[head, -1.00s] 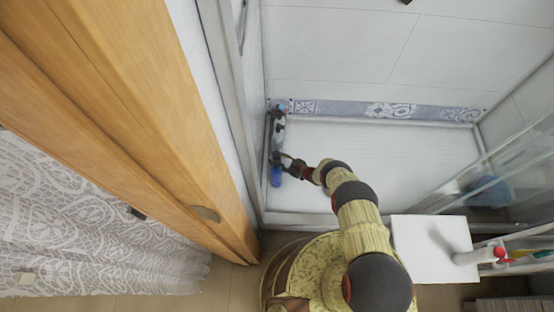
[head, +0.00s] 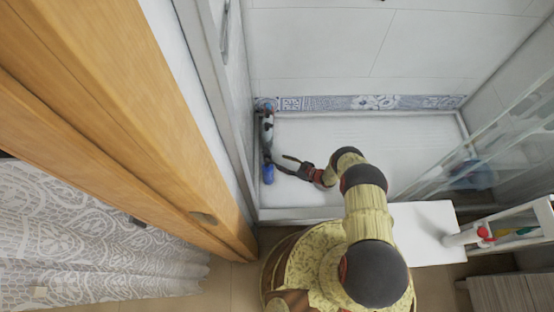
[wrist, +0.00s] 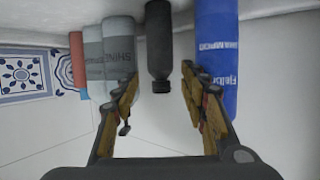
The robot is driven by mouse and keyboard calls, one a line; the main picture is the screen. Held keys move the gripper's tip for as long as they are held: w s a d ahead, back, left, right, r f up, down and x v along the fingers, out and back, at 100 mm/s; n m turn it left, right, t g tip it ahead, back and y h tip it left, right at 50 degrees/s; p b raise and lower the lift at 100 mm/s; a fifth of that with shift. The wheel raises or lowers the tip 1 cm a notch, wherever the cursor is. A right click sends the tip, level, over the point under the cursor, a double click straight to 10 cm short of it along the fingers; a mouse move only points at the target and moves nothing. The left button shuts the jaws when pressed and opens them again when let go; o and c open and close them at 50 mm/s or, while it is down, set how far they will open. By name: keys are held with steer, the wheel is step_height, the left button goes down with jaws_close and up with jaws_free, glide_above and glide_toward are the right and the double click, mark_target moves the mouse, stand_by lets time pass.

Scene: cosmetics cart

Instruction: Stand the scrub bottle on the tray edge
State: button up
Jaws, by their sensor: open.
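My gripper (wrist: 160,110) is open and empty in the wrist view. A dark bottle (wrist: 159,42) shows beyond and between its fingers, apart from them as far as I can see. A blue bottle (wrist: 217,60) is to its right, and grey-and-white bottles (wrist: 118,60) are to its left. No label readable here says scrub, so I cannot tell which is the scrub bottle. In the head view my gripper (head: 286,164) is right of the bottle row, near the blue bottle (head: 268,174). A white tray (head: 350,213) with a raised rim lies under the row.
The bottles stand close together along the left wall. A glass panel (head: 490,160) bounds the tray at right. The tray's middle is clear. A white cart (head: 425,222) at lower right holds a white bottle with a red cap (head: 468,236).

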steer(key=shift+s+d+r, duration=0.15)
steer(key=shift+s+d, duration=0.1)
steer(key=shift+d, duration=0.15)
